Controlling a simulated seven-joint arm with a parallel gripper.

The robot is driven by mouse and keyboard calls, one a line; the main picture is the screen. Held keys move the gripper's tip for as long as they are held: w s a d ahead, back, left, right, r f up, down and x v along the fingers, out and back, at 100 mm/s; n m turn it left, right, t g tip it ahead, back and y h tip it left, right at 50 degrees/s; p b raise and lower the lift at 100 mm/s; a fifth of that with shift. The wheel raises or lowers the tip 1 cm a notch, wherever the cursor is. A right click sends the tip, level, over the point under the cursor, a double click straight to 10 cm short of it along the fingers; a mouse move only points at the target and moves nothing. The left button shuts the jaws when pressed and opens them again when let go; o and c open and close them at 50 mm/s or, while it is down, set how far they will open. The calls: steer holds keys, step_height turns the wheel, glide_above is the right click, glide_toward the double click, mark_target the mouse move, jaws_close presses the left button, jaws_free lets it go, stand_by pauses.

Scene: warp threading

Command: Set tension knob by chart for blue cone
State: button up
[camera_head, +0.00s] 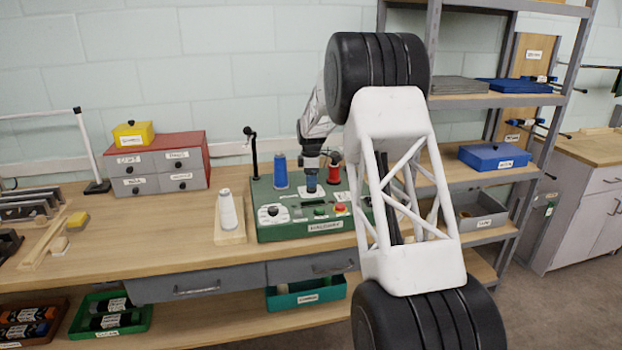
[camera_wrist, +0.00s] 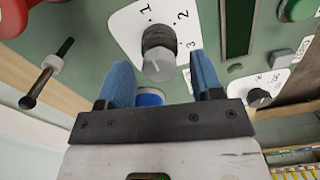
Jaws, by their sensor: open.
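A blue cone (camera_head: 280,172) stands upright at the back left of the green machine (camera_head: 320,227). My gripper (camera_head: 311,187) is over the middle of the machine, right of the cone. In the wrist view my gripper (camera_wrist: 160,62) is open. A dark knob with a grey face (camera_wrist: 160,52) stands between its blue fingertips, with gaps at the sides. The knob sits on a white dial plate (camera_wrist: 128,28) marked 1, 2 and 3. The pointer's setting is too small to read. A blue round thing (camera_wrist: 150,97) shows close to the gripper base. I cannot make out a tension chart.
A red spool (camera_head: 334,172) stands right of my gripper. A red button (camera_head: 340,207) and another dial (camera_head: 272,212) are on the machine's front. A white cone (camera_head: 228,208) stands on a wooden board to the left. A drawer box (camera_head: 157,165) is further left.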

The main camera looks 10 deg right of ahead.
steer(key=shift+c, duration=0.2)
steer(key=c, duration=0.9)
